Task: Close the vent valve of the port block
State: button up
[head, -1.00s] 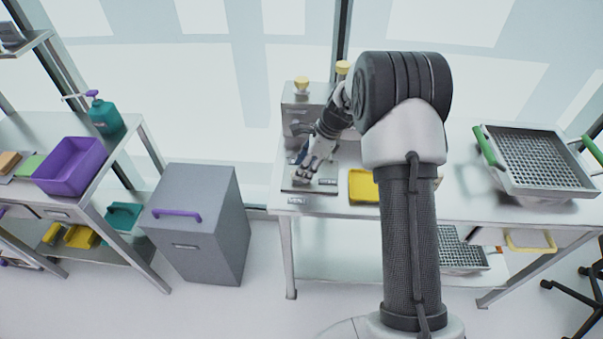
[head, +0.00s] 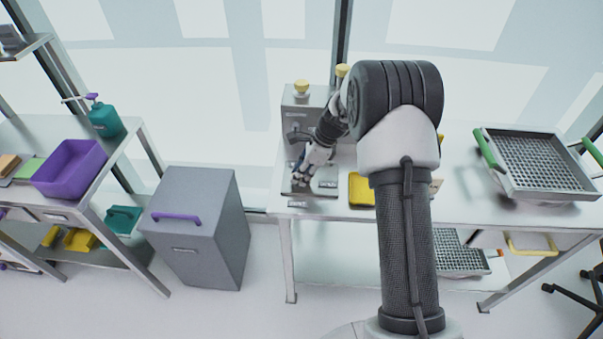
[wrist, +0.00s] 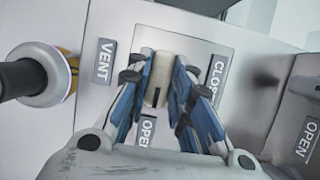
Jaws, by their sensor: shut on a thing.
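The CLOSED label (wrist: 217,75) is partly covered by a finger; the OPEN label (wrist: 147,131) lies below the handle. My gripper (wrist: 158,78) is shut on the handle, with blue-padded fingers on both sides. The handle runs roughly up and down in this view, with a dark mark on its lower part. In the head view, my gripper (head: 301,176) is low over a flat plate at the bench's left end; the handle is hidden there.
A black round knob (wrist: 22,76) on a pale collar stands close left of my gripper in the wrist view. A second OPEN label (wrist: 306,138) is at right. In the head view, a grey box (head: 301,118) stands behind my gripper and a yellow tray (head: 361,190) lies right.

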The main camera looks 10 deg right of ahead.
grip_shut()
jog(key=shift+n, duration=0.3)
jog(key=n+g+p, duration=0.1)
jog(key=n+p, duration=0.1)
jog(key=shift+w+n, duration=0.1)
jog(key=shift+n, duration=0.2)
jog(key=n+g+p, duration=0.1)
jog(key=n+g, duration=0.1)
jog(key=n, duration=0.3)
jog(key=shift+w, duration=0.15)
jog(key=n+g, duration=0.1)
jog(key=n, duration=0.1)
jog(key=n+h, duration=0.1)
jog(key=n, duration=0.2)
jog(key=shift+w+a+f+g, duration=0.1)
jog(key=shift+g, duration=0.3)
jog(key=shift+a+n+g+h+b, duration=0.1)
jog(key=shift+n+g+h+b, duration=0.3)
jog(key=shift+n, duration=0.75)
jog(key=shift+n+g+h+p, duration=0.1)
jog(key=shift+n+h, duration=0.5)
jog(key=shift+n, duration=0.55)
